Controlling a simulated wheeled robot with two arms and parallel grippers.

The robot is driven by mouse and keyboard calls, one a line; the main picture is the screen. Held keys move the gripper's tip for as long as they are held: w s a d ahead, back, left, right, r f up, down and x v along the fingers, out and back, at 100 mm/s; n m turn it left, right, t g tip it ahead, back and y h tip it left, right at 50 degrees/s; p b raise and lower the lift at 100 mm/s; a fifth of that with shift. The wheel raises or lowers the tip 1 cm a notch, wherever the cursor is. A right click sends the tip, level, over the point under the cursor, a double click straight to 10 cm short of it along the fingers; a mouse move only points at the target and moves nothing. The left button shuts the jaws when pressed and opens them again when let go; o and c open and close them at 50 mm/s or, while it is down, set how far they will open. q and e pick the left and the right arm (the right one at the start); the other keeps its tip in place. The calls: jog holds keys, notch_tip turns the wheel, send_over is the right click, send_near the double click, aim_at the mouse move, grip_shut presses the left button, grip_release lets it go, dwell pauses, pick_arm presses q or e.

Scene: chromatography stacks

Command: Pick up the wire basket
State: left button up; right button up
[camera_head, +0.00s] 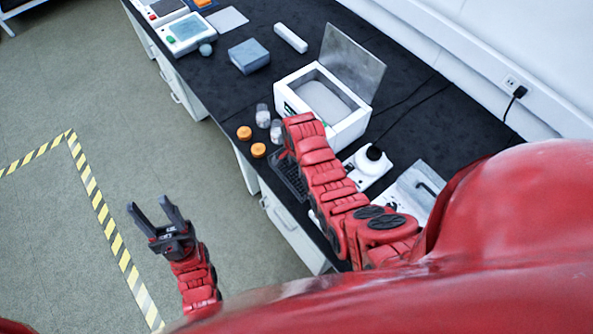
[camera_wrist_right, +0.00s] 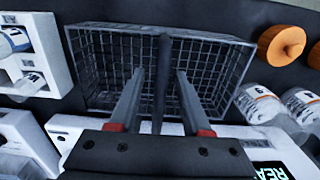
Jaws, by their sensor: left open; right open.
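The wire basket (camera_head: 289,182) sits on the black bench in the head view, partly hidden by my right arm. In the right wrist view the dark mesh basket (camera_wrist_right: 97,62) fills the upper middle, with a dark bar like a handle across its centre. My right gripper (camera_wrist_right: 159,72) is open, with one finger on each side of that bar; a gap shows on both sides. I cannot tell how deep the fingers reach. My left gripper (camera_head: 149,203) is open and empty over the floor.
An open white box with a lid (camera_head: 345,122) stands behind the basket. Orange caps (camera_head: 258,150) and clear bottles (camera_head: 263,116) stand close by. A white device with a black knob (camera_head: 370,165) is to its right. A blue-grey box (camera_head: 248,56) stands farther along the bench.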

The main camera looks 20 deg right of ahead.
grip_shut()
dwell(1.3)
